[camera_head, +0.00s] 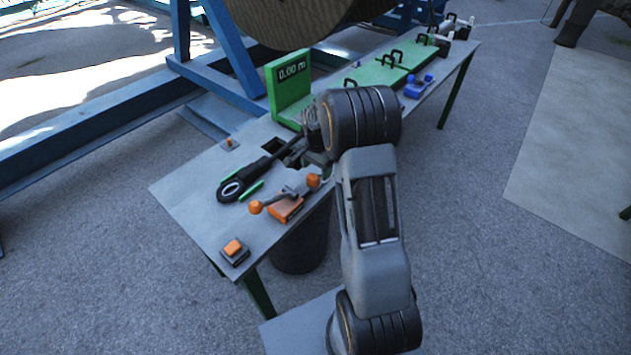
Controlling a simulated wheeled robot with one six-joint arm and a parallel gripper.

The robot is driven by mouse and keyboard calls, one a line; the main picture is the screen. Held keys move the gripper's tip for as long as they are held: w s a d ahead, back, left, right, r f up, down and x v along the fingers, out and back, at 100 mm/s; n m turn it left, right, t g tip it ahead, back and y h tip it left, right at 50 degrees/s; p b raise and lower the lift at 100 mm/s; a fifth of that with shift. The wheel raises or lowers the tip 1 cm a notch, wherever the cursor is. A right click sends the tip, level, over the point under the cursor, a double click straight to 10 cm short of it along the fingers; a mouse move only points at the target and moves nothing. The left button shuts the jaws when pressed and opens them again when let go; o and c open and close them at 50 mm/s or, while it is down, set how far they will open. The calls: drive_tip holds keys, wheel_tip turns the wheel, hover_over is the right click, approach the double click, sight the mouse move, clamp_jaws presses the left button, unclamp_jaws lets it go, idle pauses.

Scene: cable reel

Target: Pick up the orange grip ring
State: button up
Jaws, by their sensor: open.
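No orange ring can be clearly made out. The orange parts on the grey table (185,189) are an orange block (286,211) under a grey bar with orange knobs (255,207), a square orange button (233,247) on a dark base at the near corner, and a tiny orange piece (229,142) on a small plate. My gripper (311,146) is over the table, above and behind the orange block in this view. It is open, but its fingers are mostly hidden by my wrist.
A black tool (232,188) with a round end lies left of my gripper, beside a dark opening (272,146). A green display (289,85) and a green rail (380,72) stand behind. A blue clamp-like part (417,87) is to the right. A large reel (290,18) looms above.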

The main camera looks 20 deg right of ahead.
sight(316, 175)
drive_tip(key=shift+w+a+f+p, duration=0.1)
drive_tip(key=shift+f+p, duration=0.1)
drive_tip(key=shift+f, duration=1.15)
drive_tip(key=shift+w+f+p, duration=0.1)
drive_tip(key=shift+f+p, duration=0.1)
drive_tip(key=shift+f, duration=1.15)
drive_tip(key=c, duration=1.1)
drive_tip(key=shift+r, duration=0.15)
drive_tip(key=shift+r, duration=0.6)
drive_tip(key=s+r, duration=0.1)
drive_tip(key=r, duration=0.1)
drive_tip(key=s+d+r+b, duration=0.1)
drive_tip(key=s+r, duration=0.1)
drive_tip(key=r, duration=0.1)
drive_tip(key=s+d+r, duration=0.1)
drive_tip(key=s+r, duration=0.1)
drive_tip(key=r, duration=0.1)
drive_tip(key=shift+s+d, duration=0.1)
drive_tip(key=shift+d, duration=0.1)
drive_tip(key=s+d+r, duration=0.1)
drive_tip(key=s, duration=0.1)
drive_tip(key=s+d+r, duration=0.1)
drive_tip(key=s, duration=0.2)
drive_tip(key=s+d+r+b, duration=0.1)
drive_tip(key=s, duration=0.1)
drive_tip(key=shift+s+d+r, duration=0.2)
drive_tip(key=shift+s+r, duration=0.1)
drive_tip(key=shift+s, duration=0.05)
drive_tip(key=shift+c, duration=0.2)
